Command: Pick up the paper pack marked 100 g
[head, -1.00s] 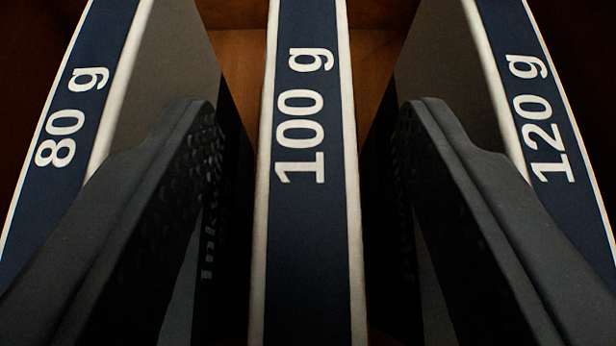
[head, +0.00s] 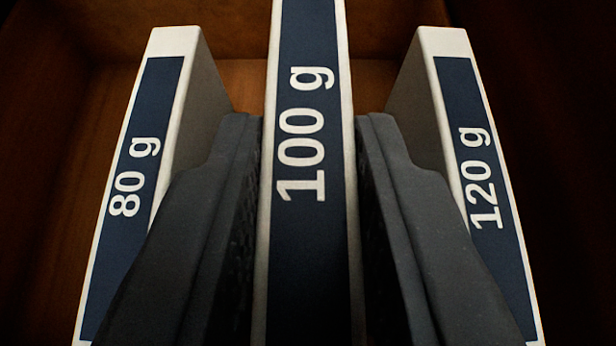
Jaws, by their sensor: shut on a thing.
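The paper pack marked 100 g (head: 305,240) stands on edge in the middle, with a dark blue label and white borders. My gripper (head: 308,150) is shut on it, one dark finger against each side. The pack marked 80 g (head: 125,205) stands to the left, apart from the left finger's inner side. The pack marked 120 g (head: 483,190) stands to the right. Both side packs look smaller and lower than the 100 g pack. The fingers hide parts of their inner faces. The bottom end of the 100 g pack is cut off by the frame.
A brown wooden compartment surrounds the packs, with a back wall (head: 215,35) and dark side walls. Some bare wooden floor (head: 90,110) shows to the left of the 80 g pack. The right side is very dark.

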